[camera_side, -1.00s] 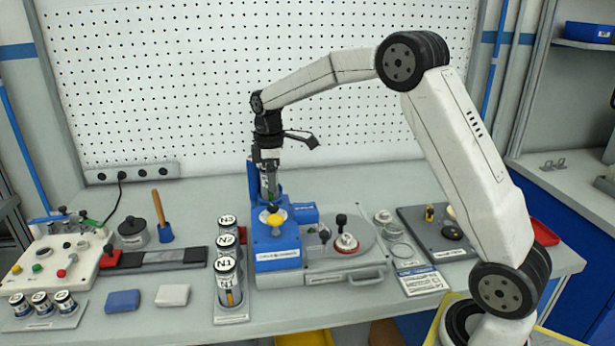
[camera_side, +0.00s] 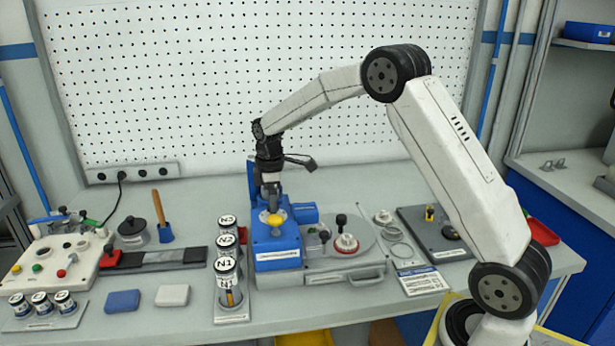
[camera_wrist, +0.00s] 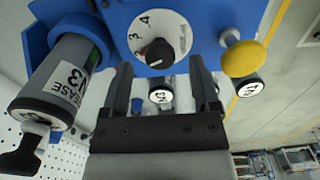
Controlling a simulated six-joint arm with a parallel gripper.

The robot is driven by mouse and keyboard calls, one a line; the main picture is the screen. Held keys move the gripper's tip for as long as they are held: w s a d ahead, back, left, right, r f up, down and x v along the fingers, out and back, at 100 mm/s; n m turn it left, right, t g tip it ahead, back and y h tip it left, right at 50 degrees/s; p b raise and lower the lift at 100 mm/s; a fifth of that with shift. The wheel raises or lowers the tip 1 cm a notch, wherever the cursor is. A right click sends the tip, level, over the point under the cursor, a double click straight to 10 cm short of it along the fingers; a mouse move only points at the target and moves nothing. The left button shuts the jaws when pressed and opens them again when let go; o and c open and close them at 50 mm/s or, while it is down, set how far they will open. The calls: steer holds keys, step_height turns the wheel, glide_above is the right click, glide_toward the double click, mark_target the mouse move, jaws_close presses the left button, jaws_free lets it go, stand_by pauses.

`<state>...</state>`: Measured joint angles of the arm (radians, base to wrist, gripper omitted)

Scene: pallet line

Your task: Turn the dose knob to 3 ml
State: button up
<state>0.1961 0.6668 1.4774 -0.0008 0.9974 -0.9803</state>
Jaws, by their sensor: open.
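The dose knob (camera_wrist: 157,52) is black and round, on a white dial with printed numbers, 3 and 4 among them, in the wrist view. A small reddish mark shows at its left edge, a little below the 3; the exact setting is hard to read. My gripper (camera_wrist: 161,66) is open, with one finger on each side below the knob; I cannot tell whether either touches it. The blue dosing machine (camera_side: 277,243) stands mid-bench in the side view, with my gripper (camera_side: 271,200) low over it. The knob is hidden there.
A yellow mushroom button (camera_wrist: 243,58) sits right of the dial, and also shows in the side view (camera_side: 274,219). A labelled bottle (camera_wrist: 63,85) is left of the dial. N-marked vials (camera_side: 226,266) stand left of the machine, and a red-based lever (camera_side: 345,243) stands right.

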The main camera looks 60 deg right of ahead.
steer(key=shift+f, duration=0.8)
jaws_close()
steer(key=shift+m, duration=0.3)
steer(key=m, duration=0.3)
steer(key=shift+m, duration=0.3)
steer(key=shift+r+m, duration=0.1)
steer(key=shift+m, duration=2.2)
